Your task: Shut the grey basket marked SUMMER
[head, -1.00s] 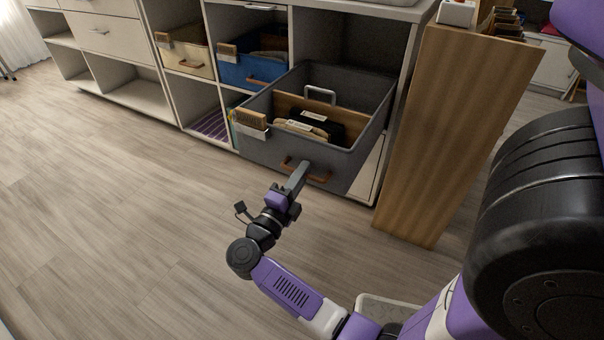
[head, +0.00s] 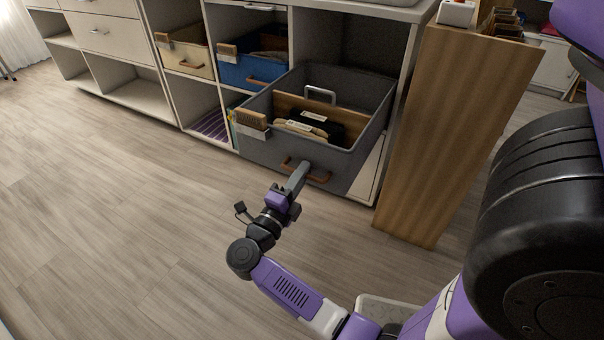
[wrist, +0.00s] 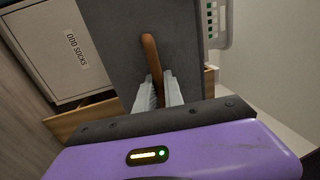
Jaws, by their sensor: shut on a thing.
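The grey basket (head: 264,156) juts well out of its cubby, with its open top showing dark items, a divider and a light metal handle inside. Its front also fills the upper middle of the wrist view (wrist: 182,62). A brown handle (head: 321,178) is on its front; it also shows in the wrist view (wrist: 150,50). My gripper (head: 302,168) is at this handle, and in the wrist view its two fingers (wrist: 158,92) are closed on either side of it. I cannot read any SUMMER label on the basket.
A blue basket (head: 236,74) and a cream basket (head: 183,58) sit in cubbies to the left. A tall wooden panel (head: 440,140) stands close on the right. A drawer marked ODD SOCKS (wrist: 62,50) shows in the wrist view. Floor to the left is clear.

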